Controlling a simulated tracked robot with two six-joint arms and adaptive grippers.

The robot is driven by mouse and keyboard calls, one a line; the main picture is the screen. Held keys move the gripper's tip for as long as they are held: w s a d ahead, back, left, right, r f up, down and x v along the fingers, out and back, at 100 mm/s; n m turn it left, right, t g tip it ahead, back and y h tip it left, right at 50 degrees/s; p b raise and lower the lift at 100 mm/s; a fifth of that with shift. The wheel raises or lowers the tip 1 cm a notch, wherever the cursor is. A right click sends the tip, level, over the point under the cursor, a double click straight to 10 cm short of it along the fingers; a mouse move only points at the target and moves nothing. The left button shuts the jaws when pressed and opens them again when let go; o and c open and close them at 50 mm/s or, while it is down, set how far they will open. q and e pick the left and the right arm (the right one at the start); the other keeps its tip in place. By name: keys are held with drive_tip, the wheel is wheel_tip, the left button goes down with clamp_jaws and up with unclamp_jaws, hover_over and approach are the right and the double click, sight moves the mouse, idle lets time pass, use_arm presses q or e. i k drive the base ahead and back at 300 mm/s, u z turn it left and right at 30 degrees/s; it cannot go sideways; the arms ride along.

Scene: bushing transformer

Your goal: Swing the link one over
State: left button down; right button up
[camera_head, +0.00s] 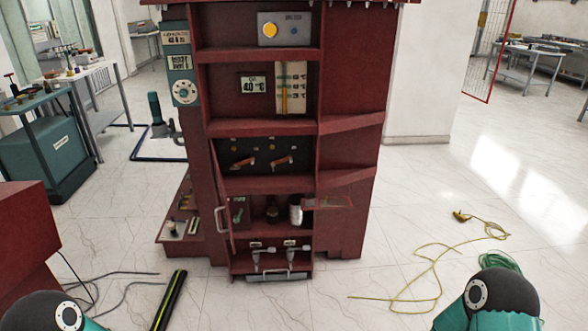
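A dark panel (262,149) sits on the middle shelf of the red cabinet (350,100). Two copper-coloured links show on it, a left link (243,162) and a right link (282,160). Both slant, with the right end higher. Small studs or marks show around them, too small to tell apart. Nothing touches either link. Neither of my grippers is in view; only rounded teal and black parts of my arms show at the bottom left and bottom right corners.
A cabinet door with a handle (221,221) stands ajar at the lower left. A yellow-green cable (430,270) lies on the right floor. A black-yellow pole (170,300) lies in front.

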sight(289, 158)
drive_tip(key=u, duration=0.3)
drive_tip(key=i, duration=0.65)
drive_tip(key=u, duration=0.5)
drive_tip(key=i, duration=0.85)
drive_tip(key=z, duration=0.35)
